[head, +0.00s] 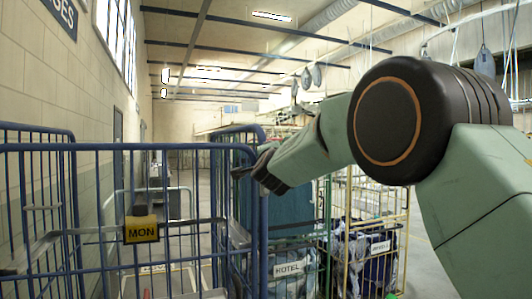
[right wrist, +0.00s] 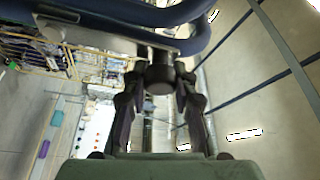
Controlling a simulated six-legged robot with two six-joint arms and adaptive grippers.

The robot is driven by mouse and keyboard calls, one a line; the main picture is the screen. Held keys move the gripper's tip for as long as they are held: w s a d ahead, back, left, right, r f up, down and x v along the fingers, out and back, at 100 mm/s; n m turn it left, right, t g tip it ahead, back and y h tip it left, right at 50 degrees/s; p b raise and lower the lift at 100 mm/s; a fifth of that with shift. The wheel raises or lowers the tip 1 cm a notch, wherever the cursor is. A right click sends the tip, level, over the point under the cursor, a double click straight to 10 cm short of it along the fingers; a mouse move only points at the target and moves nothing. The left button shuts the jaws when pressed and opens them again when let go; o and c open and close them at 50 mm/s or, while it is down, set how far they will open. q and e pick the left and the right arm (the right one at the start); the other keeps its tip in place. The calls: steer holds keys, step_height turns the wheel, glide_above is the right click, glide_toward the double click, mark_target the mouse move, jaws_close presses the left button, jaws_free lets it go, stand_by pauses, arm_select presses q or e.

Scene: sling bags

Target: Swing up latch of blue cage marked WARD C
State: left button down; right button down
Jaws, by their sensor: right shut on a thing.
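I cannot read WARD C anywhere. My right gripper (head: 247,174) is at the cage's right corner post, with the arm coming in from the right. In the right wrist view, a grey metal latch bar (right wrist: 112,33) lies beside the blue tubes (right wrist: 130,12) and has a dark knob (right wrist: 160,78) at its end. My right gripper's fingers are closed on both sides of this knob. My left gripper is not in view.
A bag marked HOTEL (head: 289,268) hangs low behind the corner post. A yellow cage (head: 405,215) with a dark blue bag (head: 375,255) stands to its right. A block wall (head: 60,90) runs along the left.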

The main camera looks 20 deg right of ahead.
steer(key=shift+d, duration=0.2)
stand_by(0.4)
steer(key=c, duration=1)
jaws_free()
steer(key=shift+c, duration=0.2)
steer(key=shift+s+a, duration=0.1)
steer(key=v, duration=1.2)
